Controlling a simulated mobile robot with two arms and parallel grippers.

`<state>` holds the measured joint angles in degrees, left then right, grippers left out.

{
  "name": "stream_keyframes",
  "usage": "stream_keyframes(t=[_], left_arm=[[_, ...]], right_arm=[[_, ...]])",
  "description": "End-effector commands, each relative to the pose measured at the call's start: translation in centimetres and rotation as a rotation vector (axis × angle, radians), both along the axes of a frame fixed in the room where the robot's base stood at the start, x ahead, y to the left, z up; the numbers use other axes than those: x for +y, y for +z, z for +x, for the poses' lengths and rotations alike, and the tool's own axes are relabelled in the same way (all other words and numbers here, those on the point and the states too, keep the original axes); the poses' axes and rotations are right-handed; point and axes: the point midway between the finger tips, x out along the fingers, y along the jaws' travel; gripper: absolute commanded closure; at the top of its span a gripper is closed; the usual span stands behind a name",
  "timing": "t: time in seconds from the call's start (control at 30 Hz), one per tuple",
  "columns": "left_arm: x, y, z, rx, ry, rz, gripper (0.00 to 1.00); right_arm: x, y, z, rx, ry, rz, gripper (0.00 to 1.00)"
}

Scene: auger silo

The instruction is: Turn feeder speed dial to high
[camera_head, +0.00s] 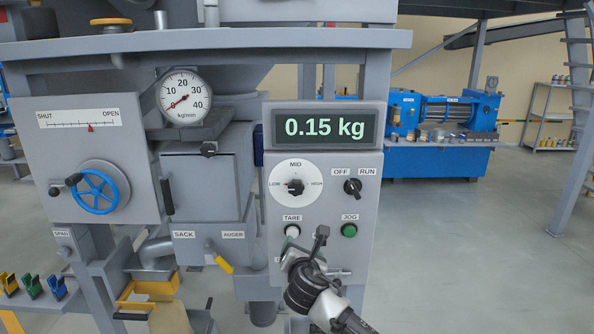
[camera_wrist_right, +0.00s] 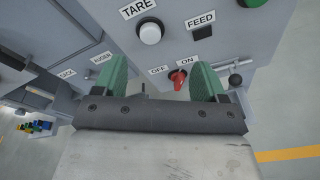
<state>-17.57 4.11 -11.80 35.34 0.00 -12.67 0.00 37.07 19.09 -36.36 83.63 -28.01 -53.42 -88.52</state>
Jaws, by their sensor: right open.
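The feeder speed dial (camera_head: 295,187) is a black knob on a white round plate marked LOW, MID and HIGH, on the grey control panel (camera_head: 335,215). The dial is outside the right wrist view. My right gripper (camera_head: 306,246) is below the dial, in front of the lower panel, and apart from the dial. In the right wrist view its green-padded fingers (camera_wrist_right: 161,68) are spread and empty, with a red OFF/ON switch (camera_wrist_right: 178,78) seen between them. My left gripper is not in view.
Near the dial are the OFF/RUN switch (camera_head: 352,187), the white TARE button (camera_head: 292,231) and the green JOG button (camera_head: 349,230). A display (camera_head: 325,127) above reads 0.15 kg. A blue handwheel (camera_head: 97,190) is at the left. Open floor (camera_head: 450,250) lies to the right.

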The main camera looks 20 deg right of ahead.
Motion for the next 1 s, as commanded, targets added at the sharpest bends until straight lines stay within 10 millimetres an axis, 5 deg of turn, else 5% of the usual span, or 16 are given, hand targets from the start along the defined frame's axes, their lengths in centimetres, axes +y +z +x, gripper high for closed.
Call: stream_keyframes(t=[0.03,0.1,0.23,1.0], left_arm=[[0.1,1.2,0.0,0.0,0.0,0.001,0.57],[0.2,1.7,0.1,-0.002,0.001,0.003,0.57],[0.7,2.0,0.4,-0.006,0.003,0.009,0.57],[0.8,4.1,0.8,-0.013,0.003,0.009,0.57]], right_arm=[[0.3,4.7,0.2,-0.044,0.008,-0.083,0.28],[0.6,8.4,0.1,-0.083,0.009,-0.173,0.28],[1.0,12.0,-0.1,-0.12,0.004,-0.269,0.28],[-1.5,12.5,9.0,-0.127,0.001,-0.287,0.28]])
